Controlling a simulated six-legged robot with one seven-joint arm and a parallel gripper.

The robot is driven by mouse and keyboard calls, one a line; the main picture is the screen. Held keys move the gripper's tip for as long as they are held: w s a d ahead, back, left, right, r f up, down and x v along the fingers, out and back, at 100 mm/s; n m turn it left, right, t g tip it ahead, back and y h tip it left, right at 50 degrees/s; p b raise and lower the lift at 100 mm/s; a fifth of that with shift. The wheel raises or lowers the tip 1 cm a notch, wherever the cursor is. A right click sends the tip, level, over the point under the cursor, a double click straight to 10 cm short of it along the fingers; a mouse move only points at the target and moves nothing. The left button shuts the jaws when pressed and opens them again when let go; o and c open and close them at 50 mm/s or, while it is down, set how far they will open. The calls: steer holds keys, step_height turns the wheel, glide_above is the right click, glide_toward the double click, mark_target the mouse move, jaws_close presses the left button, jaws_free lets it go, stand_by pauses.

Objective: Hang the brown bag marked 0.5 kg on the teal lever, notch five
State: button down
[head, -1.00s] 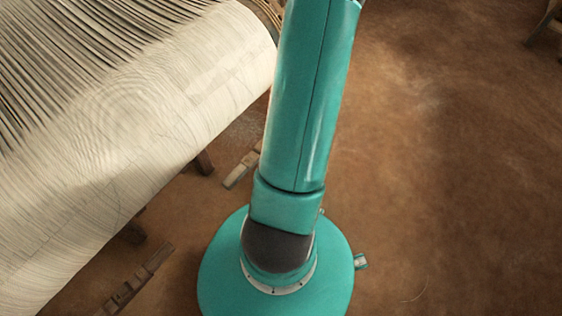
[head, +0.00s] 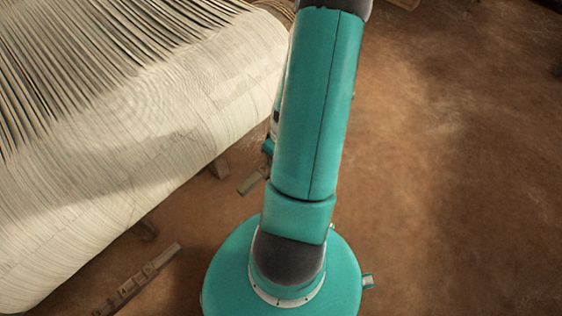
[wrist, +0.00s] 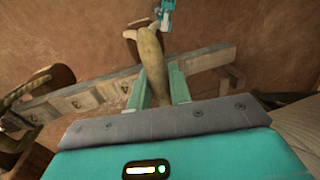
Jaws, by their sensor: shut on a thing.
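In the wrist view my gripper (wrist: 159,88) is shut on a tan-brown, elongated bag (wrist: 151,56), which stands out between the two teal fingers. Its 0.5 kg mark does not show. A pale piece (wrist: 130,34) is at its far end. A long wooden bar (wrist: 70,103) with several marked pale blocks passes across the view behind the fingers. I cannot tell whether the bag touches the bar. A small teal part (wrist: 167,12) shows at the top; I cannot tell whether it belongs to the teal lever. The head view hides the gripper behind my arm.
The loom's pale warp sheet (head: 130,120) fills the left of the head view. A notched wooden bar (head: 140,280) lies below its edge, and another (head: 252,182) is beside my arm. Brown rounded objects (wrist: 55,76) are at the wrist view's left. Open earth floor (head: 450,190) is at right.

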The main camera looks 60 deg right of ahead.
steer(key=shift+w+d, duration=0.25)
steer(key=shift+w, duration=0.7)
steer(key=shift+w+d, duration=0.2)
steer(key=shift+w, duration=0.7)
steer(key=shift+f, duration=1.2)
steer(key=shift+f, duration=0.25)
steer(key=c, duration=1.2)
jaws_free()
steer(key=d+r, duration=0.1)
steer(key=r, duration=0.8)
steer(key=d+r, duration=0.1)
steer(key=r, duration=0.3)
steer(key=shift+s+d+r, duration=0.3)
steer(key=shift+s, duration=0.05)
